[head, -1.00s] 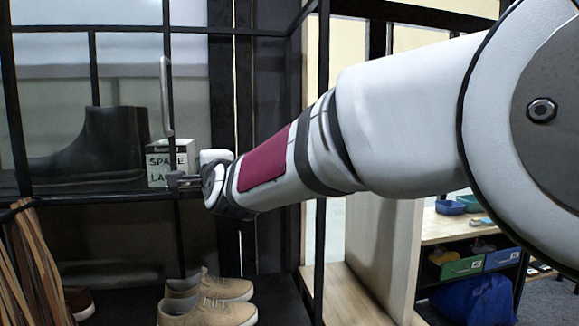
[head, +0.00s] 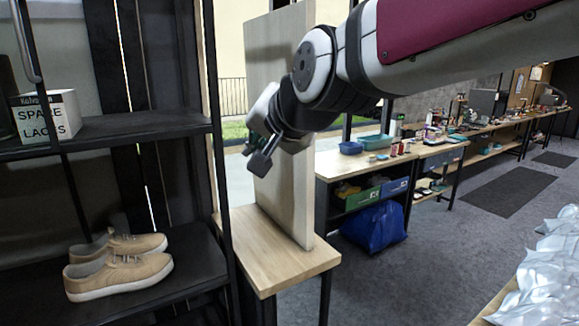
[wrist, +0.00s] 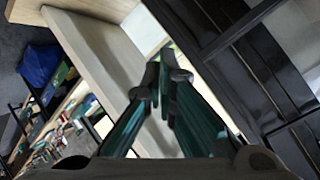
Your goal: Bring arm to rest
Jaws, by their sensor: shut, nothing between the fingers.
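My gripper (head: 262,150) hangs at the end of my white arm in the head view, in front of an upright pale wooden panel (head: 292,205). Its fingers also show in the wrist view (wrist: 161,85), close together with nothing between them. My arm reaches in from the upper right, and the gripper is apart from the shelf at left. A pair of tan sneakers (head: 120,268) sits on the lower black shelf, left of and below my gripper.
A black shelf rack (head: 150,127) stands at left with a spare laces box (head: 47,117). A small wooden table (head: 270,262) holds the panel. A workbench (head: 360,160) with bins and a blue bag (head: 375,226) is behind. Crumpled silvery material (head: 550,265) lies at lower right. Grey floor is open between.

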